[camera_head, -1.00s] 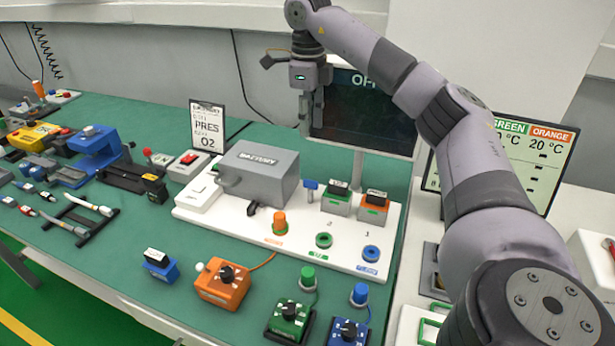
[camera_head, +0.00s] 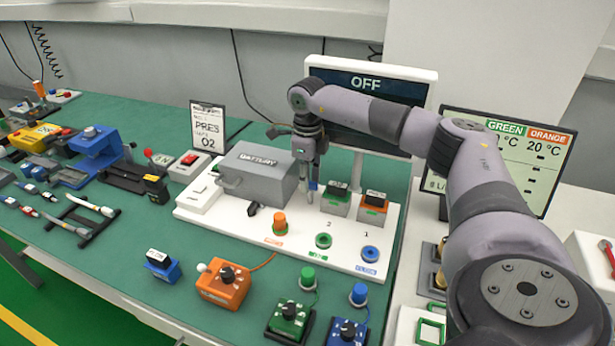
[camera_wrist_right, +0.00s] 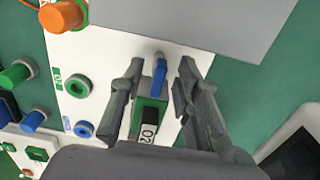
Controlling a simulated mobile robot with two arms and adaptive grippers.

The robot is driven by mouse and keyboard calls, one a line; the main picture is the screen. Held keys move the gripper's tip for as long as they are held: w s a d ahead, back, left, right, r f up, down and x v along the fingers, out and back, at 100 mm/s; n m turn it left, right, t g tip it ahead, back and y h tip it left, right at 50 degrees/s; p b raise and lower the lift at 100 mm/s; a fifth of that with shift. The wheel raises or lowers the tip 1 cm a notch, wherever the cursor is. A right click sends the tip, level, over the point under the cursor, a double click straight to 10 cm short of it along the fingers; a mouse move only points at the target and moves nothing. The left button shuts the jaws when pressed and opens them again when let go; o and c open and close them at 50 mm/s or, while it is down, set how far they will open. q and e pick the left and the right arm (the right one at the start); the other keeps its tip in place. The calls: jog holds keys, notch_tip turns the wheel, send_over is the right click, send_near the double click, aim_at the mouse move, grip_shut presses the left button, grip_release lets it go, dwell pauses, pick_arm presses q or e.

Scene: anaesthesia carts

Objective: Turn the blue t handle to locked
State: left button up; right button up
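The blue T handle (camera_wrist_right: 159,76) stands on the white panel (camera_wrist_right: 112,32). In the right wrist view it lies between the two fingers of my right gripper (camera_wrist_right: 160,68), with a visible gap to each finger. In the head view my right gripper (camera_head: 311,188) points down at the panel beside the grey battery box, and its fingers largely hide the handle. My right gripper is open. Whether the fingertips are level with the handle is hard to tell. My left gripper is not in view.
The grey battery box (camera_head: 258,172) is just left of my right gripper. Two small label-topped blocks, a green one (camera_head: 336,203) and an orange one (camera_head: 372,210), stand close on the right. A monitor reading OFF (camera_head: 366,85) is behind. Several knob boxes stand in front.

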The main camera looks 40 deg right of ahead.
jog(key=shift+c, duration=0.6)
grip_shut()
jog(key=shift+n, duration=0.4)
jog(key=n, duration=0.6)
jog(key=shift+s+a, duration=0.1)
jog(key=shift+a, duration=0.1)
jog(key=n, duration=0.5)
jog(key=shift+s+n, duration=0.2)
jog(key=shift+n, duration=0.2)
jog(key=n, duration=0.5)
jog(key=shift+s+r, duration=0.1)
jog(key=shift+s, duration=0.05)
jog(key=shift+n, duration=0.3)
